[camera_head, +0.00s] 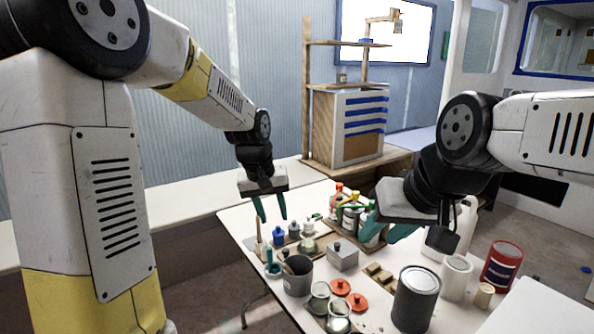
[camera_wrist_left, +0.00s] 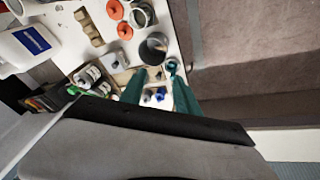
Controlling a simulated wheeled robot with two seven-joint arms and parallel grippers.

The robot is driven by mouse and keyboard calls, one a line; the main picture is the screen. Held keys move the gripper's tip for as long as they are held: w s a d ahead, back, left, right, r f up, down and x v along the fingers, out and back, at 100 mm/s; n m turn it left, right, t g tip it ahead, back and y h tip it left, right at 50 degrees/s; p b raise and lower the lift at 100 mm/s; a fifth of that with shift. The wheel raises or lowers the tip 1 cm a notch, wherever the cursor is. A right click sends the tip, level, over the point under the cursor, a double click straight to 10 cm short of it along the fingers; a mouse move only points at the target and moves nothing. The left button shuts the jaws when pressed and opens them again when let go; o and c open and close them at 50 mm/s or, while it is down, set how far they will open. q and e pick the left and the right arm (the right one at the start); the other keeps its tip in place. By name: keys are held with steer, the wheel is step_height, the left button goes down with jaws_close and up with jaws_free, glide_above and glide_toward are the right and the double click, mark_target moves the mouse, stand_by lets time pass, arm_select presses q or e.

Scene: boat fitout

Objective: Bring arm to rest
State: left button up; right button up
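My left gripper (camera_head: 270,207) hangs above the far left part of the white table, its two green fingers pointing down and spread apart with nothing between them. In the left wrist view the green fingers (camera_wrist_left: 160,98) are also apart, above small blue-capped bottles. My right gripper (camera_head: 378,232) is over the right part of the table, beside several bottles. Its green fingers point left and partly overlap, so its opening is hard to judge.
The white table (camera_head: 236,222) holds a dark grey can (camera_head: 415,300), a red can (camera_head: 502,266), a grey cup (camera_head: 297,276), a metal block (camera_head: 343,255) and orange lids (camera_head: 357,301). A wooden shelf with a drawer cabinet (camera_head: 350,125) stands behind.

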arm_select(q)
steer(key=s+a+r+t, duration=0.1)
steer(key=s+a+r, duration=0.1)
steer(key=s, duration=0.5)
steer(key=s+a+r+t, duration=0.1)
steer(key=s+a+r, duration=0.2)
steer(key=s, duration=0.4)
steer(key=s+a+r+m+t, duration=0.1)
steer(key=s+a+r, duration=0.2)
steer(key=s, duration=0.4)
steer(key=shift+s+r, duration=0.15)
steer(key=shift+r, duration=0.25)
